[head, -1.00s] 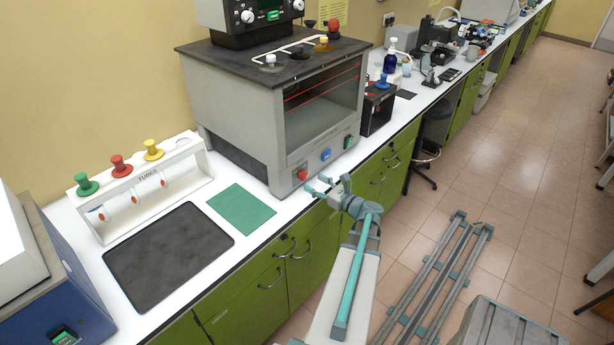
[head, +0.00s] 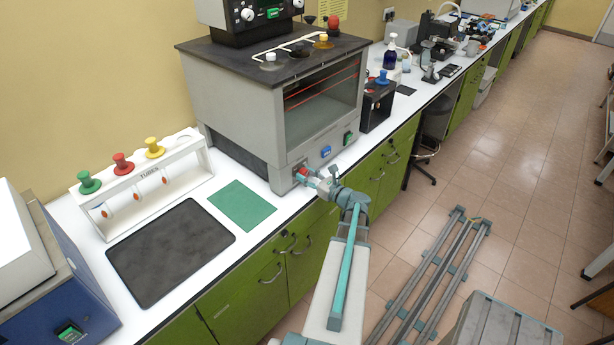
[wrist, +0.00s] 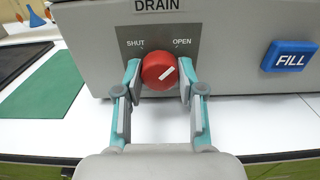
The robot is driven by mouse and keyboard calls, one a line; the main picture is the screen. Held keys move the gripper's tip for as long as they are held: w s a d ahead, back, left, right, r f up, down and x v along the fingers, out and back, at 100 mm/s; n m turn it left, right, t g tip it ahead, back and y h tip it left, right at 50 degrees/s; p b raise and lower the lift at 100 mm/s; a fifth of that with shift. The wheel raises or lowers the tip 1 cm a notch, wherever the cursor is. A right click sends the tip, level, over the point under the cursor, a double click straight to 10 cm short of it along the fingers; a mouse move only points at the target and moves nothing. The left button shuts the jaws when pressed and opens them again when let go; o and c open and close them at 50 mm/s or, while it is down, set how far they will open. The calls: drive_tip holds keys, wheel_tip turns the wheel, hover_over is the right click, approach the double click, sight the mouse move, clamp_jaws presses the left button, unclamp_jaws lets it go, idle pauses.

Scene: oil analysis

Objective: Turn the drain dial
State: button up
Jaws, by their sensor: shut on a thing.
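The red drain dial (wrist: 158,72) sits on the grey machine front under the DRAIN label, with SHUT printed at upper left and OPEN at upper right. Its white pointer line slants toward the upper right, on the OPEN side. My gripper (wrist: 157,80) is shut on the dial, one finger on its left and one on its right. In the head view the dial (head: 302,171) is at the lower left of the machine front, and my gripper (head: 312,178) reaches it from the right.
A blue FILL button (wrist: 289,56) is right of the dial; it also shows in the head view (head: 326,152), with a green button (head: 347,138) beyond it. A green mat (head: 242,206), dark tray (head: 170,252) and tube rack (head: 150,185) lie left on the white bench.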

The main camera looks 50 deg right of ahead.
drive_tip(key=shift+c, duration=0.6)
